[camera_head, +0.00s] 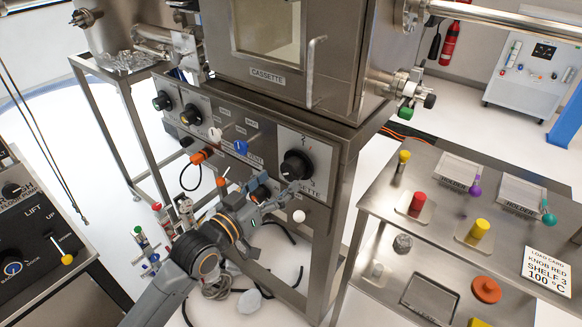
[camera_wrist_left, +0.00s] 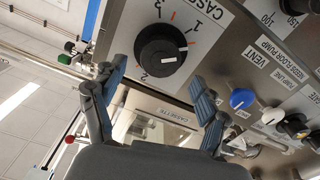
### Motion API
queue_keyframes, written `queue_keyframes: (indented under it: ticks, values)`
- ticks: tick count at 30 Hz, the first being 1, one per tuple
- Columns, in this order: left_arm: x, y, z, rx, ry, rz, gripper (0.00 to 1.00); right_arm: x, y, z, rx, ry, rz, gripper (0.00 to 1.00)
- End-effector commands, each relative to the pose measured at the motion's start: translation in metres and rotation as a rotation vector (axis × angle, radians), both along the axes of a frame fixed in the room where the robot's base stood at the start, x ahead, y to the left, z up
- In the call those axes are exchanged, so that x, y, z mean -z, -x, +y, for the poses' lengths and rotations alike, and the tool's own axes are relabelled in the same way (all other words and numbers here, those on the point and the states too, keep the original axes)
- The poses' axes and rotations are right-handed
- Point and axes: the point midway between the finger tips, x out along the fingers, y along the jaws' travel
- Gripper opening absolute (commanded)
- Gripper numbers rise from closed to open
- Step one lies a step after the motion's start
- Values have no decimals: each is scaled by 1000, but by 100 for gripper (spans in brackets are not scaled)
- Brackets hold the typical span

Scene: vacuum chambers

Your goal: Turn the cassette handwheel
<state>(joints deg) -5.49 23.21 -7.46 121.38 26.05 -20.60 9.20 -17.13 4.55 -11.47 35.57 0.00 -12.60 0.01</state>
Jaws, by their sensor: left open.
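The cassette handwheel is a round black knob (camera_head: 296,165) on a pale numbered plate at the right end of the front panel, below the chamber door. It also shows in the left wrist view (camera_wrist_left: 160,50), with a white mark on its face and red ticks around it. My left gripper (camera_head: 275,189) is open just in front of and below the knob. In the left wrist view its two blue-padded fingers (camera_wrist_left: 160,80) are spread, with the knob ahead between and beyond the tips, apparently untouched. My right gripper is not in view.
A blue knob (camera_head: 240,147), a white knob (camera_head: 215,134) and an orange handle (camera_head: 199,157) sit left of the handwheel on the panel. A steel cart (camera_head: 385,205) with coloured knobbed pieces stands at right. A lift console (camera_head: 35,235) stands at left.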

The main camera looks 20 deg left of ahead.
Motion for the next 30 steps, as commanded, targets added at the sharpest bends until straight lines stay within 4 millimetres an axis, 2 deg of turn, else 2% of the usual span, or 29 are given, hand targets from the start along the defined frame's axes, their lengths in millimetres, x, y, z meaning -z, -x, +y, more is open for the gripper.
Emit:
queue_keyframes:
  ticks: [3, 9, 21, 22, 30]
  values:
    - [-2, -23, -8, 0, 1, -2, 74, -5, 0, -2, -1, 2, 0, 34]
    - [-1, -47, -17, -1, -1, -1, 74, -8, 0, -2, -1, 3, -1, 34]
    - [0, -54, -20, 0, -2, 0, 74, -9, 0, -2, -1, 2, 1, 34]
    - [0, -54, -20, 0, -2, 0, 72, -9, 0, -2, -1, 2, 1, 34]
    - [0, -54, -20, 0, -2, -1, 20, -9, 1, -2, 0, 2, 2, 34]
